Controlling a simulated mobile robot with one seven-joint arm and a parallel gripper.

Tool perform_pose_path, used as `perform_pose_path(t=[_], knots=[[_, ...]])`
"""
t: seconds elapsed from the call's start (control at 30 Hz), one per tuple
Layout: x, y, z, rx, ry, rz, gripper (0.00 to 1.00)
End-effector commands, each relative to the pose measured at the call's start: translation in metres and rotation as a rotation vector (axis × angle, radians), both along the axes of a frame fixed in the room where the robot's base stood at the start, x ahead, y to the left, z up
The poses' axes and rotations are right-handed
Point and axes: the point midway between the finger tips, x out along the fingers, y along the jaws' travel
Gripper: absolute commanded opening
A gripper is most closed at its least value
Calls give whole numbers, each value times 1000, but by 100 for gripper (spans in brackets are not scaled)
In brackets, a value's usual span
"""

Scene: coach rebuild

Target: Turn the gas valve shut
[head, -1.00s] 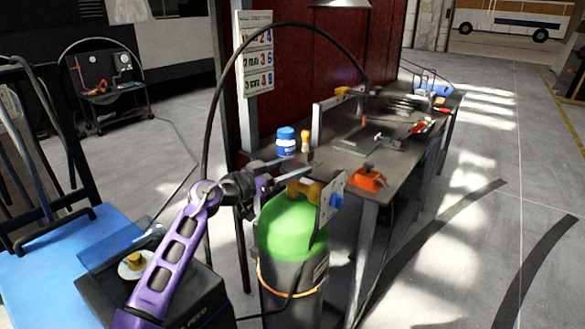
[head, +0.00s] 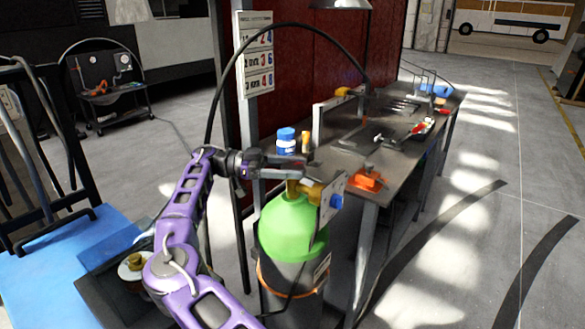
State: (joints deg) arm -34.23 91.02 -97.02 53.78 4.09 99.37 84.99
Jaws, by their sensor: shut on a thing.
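The gas cylinder (head: 293,228) stands upright at the front end of the workbench, with a green shoulder and a dark body. Its brass gas valve (head: 293,188) is on top, with a yellow fitting, a plate and a blue knob (head: 336,201) to the right. My gripper (head: 290,168) reaches in from the left at the valve's top. Its fingers are shut on the top of the valve and largely hide the gripped part.
A black hose (head: 222,90) arches over my arm. A blue cart (head: 45,255) stands at left. Floor at right is clear.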

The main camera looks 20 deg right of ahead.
Motion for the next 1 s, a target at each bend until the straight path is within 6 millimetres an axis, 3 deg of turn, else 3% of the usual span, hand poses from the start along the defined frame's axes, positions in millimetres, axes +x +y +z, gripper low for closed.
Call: perform_pose_path(t=[0.7, 0.73, 0.87, 1.0], knots=[[-1, -2, -1, 3, 1, -70, 17], [-1, -2, -1, 3, 1, -69, 78], [-1, -1, -1, 3, 1, -68, 100], [-1, -1, -1, 3, 1, -67, 100]])
